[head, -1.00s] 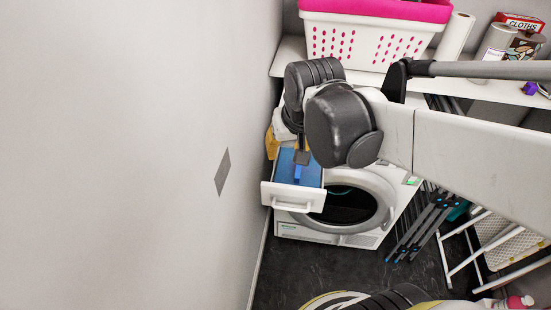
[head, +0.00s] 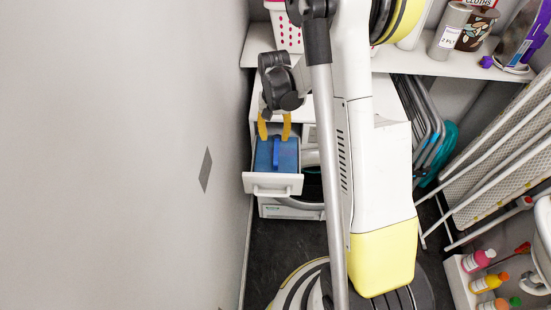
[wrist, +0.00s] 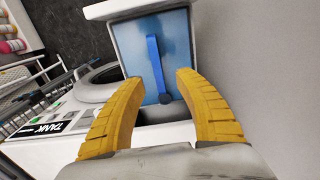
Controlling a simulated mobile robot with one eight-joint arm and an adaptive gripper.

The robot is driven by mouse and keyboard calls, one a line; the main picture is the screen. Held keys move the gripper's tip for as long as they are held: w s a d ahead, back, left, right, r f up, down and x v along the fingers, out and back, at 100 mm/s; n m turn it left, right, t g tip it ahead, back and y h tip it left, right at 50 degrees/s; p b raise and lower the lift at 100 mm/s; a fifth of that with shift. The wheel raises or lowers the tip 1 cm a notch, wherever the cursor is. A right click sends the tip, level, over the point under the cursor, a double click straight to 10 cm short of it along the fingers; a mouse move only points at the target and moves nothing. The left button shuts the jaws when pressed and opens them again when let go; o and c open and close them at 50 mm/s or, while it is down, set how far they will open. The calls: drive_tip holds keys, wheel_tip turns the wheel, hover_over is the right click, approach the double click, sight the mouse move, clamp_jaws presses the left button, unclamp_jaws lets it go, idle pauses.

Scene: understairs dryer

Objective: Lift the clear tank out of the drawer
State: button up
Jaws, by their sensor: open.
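The clear tank (head: 266,155) looks blue and sits inside the pulled-out white drawer (head: 272,184) at the dryer's upper left. A darker blue bar handle (head: 276,153) runs along its top; it also shows in the wrist view (wrist: 157,66). My gripper (head: 274,137) is at the back end of the drawer, its yellow fingers apart. In the wrist view my gripper (wrist: 158,78) is open and empty, one finger on each side of the handle's near end. I cannot tell whether the fingers touch the tank (wrist: 178,50).
The white dryer (head: 292,207) stands below, its round door opening partly hidden by my arm. A grey wall (head: 150,150) is close on the left. A shelf (head: 400,62) with a basket (head: 287,32) is above. An ironing board (head: 500,150) leans at right.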

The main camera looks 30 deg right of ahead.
sight(276, 149)
wheel_tip(276, 149, down, 3)
drive_tip(key=shift+w+b, duration=0.1)
drive_tip(key=shift+b, duration=0.3)
drive_tip(key=f+b, duration=0.1)
drive_tip(key=f, duration=0.2)
drive_tip(key=f+b, duration=0.1)
drive_tip(key=f, duration=0.1)
drive_tip(key=shift+d+f+b, duration=0.15)
drive_tip(key=shift+d+b, duration=0.15)
drive_tip(key=shift+d, duration=0.1)
clamp_jaws()
